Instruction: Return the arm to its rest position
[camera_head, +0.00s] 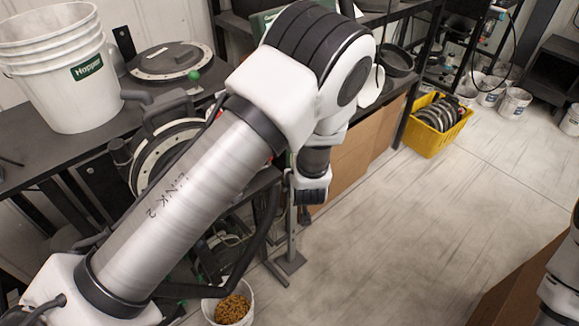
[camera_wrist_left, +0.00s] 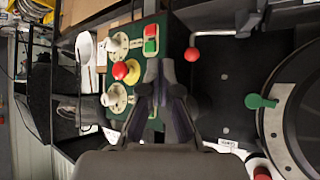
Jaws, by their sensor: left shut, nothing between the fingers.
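My left arm (camera_head: 180,205) reaches up from the lower left across the head view and bends down at its raised elbow. Its gripper cannot be made out there. In the left wrist view my left gripper (camera_wrist_left: 165,68) is shut and empty, its dark fingers together in front of a green control box (camera_wrist_left: 148,45). The box carries a red round button (camera_wrist_left: 120,70), white knobs and red and green buttons. In the head view the box is mostly hidden behind my arm. My right gripper is not in view.
A white Hopper bucket (camera_head: 62,75) stands on the dark bench at left, near a round plate (camera_head: 170,62). A bucket of grain (camera_head: 233,309) is on the floor. A yellow crate (camera_head: 436,125) holds discs. The floor at right is mostly clear. A red-knobbed lever (camera_wrist_left: 193,53) is near my fingers.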

